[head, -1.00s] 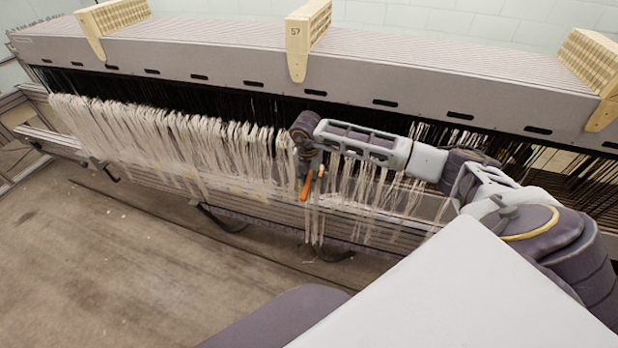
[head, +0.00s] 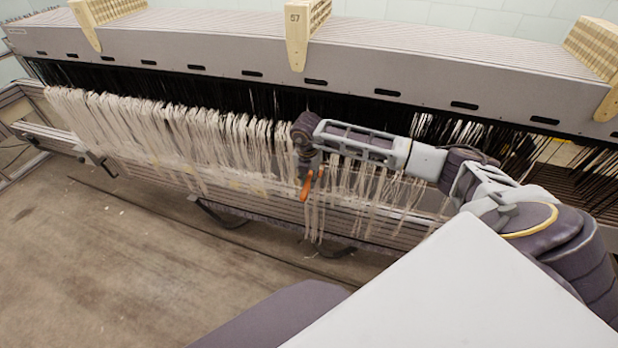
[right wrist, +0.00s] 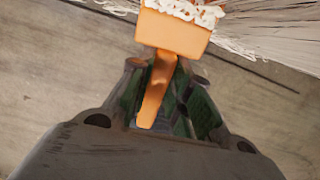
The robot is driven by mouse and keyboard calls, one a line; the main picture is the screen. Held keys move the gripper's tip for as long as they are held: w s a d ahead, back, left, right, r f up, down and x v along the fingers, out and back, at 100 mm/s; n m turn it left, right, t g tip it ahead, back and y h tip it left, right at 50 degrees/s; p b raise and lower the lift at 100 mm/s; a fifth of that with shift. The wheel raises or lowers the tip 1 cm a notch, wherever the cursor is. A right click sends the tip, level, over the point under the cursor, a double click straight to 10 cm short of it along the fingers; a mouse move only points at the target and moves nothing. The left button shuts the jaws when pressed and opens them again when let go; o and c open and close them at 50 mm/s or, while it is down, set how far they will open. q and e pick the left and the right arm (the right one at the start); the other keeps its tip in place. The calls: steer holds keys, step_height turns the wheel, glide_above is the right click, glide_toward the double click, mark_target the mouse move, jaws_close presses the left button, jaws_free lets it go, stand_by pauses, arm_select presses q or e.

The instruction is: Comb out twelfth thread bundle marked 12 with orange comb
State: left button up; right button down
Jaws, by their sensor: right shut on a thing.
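My right gripper (head: 308,172) is shut on the orange comb (head: 306,187), in front of the hanging pale threads near the middle of the head view. In the right wrist view the comb (right wrist: 172,35) points away from my gripper (right wrist: 160,95), its handle between the fingers. White thread strands lie over the comb's far toothed end. The pale thread bundles (head: 190,130) hang in a long row along the loom. The number 12 is not readable on any bundle. My left gripper is not in view.
The long grey loom beam (head: 230,45) runs across the back, with wooden blocks (head: 297,30) on it, one marked 57. Dark threads hang below it. A slatted rail (head: 250,200) lies behind the lower threads. The floor (head: 110,260) at front left is clear.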

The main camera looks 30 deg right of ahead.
steer(key=shift+d+f+b, duration=0.1)
steer(key=shift+f+b, duration=0.85)
steer(key=shift+f, duration=0.25)
steer(key=shift+w+d+f+b, duration=0.1)
steer(key=shift+d+f+b, duration=0.05)
steer(key=shift+f+b, duration=0.4)
step_height(320, 180, down, 4)
steer(key=shift+r+b, duration=0.2)
steer(key=shift+b, duration=0.95)
